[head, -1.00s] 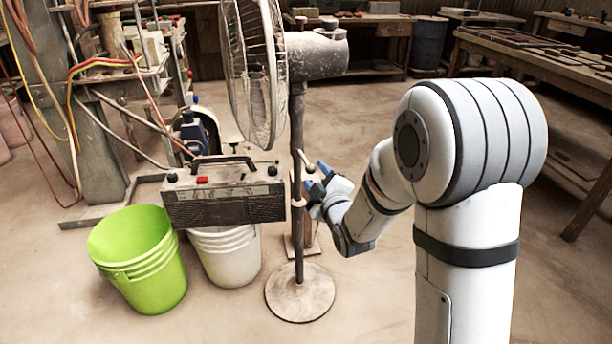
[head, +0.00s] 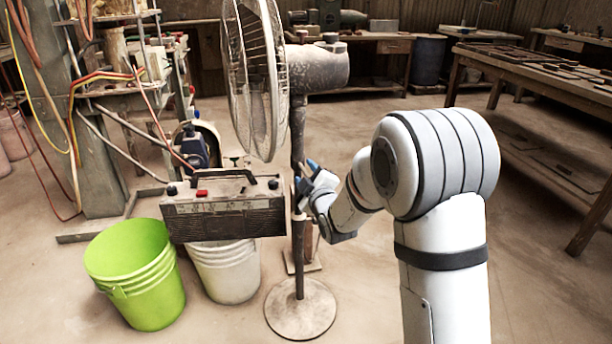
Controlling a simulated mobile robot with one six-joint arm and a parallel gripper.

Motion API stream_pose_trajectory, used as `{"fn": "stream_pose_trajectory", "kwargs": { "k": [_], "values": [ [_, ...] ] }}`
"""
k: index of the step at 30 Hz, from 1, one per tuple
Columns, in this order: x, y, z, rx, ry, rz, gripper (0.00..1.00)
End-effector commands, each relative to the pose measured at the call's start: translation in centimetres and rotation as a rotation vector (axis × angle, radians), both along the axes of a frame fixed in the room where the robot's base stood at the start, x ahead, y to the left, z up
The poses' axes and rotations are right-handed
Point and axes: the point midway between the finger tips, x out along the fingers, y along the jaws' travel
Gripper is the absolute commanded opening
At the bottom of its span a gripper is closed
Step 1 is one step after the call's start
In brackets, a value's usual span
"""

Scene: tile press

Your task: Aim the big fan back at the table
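The big fan stands in the middle of the view, its wire cage (head: 253,75) turned to the left and seen nearly edge-on. Its grey motor housing (head: 318,69) points right, on a dark pole (head: 298,245) with a round base (head: 300,310). My gripper (head: 307,176), with blue fingertips, is at the pole's mid height, touching or very close to it. The small lever on the pole is hidden at the fingertips. I cannot tell whether the fingers are closed on anything. A long wooden table (head: 570,85) with dark tiles on it stands at the right.
A dusty radio (head: 225,215) is left of the pole, close to my gripper. A green bucket (head: 137,280) and a white bucket (head: 228,275) stand below it. A machine with hoses (head: 95,140) is at the left. The floor between fan and table is clear.

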Motion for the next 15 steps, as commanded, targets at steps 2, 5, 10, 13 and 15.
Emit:
{"fn": "stream_pose_trajectory", "kwargs": {
  "k": [2,5,10,13,15],
  "values": [
    [0.00,-0.03,0.01,0.000,0.000,0.000,0.37],
    [0.00,-0.04,0.00,0.000,0.000,0.000,0.28],
    [-0.01,-0.06,-0.01,0.000,0.001,-0.001,0.15],
    [0.00,-0.08,-0.02,0.000,0.001,-0.001,0.06],
    [-0.01,-0.09,-0.03,0.000,0.001,-0.001,0.01]
  ]
}}
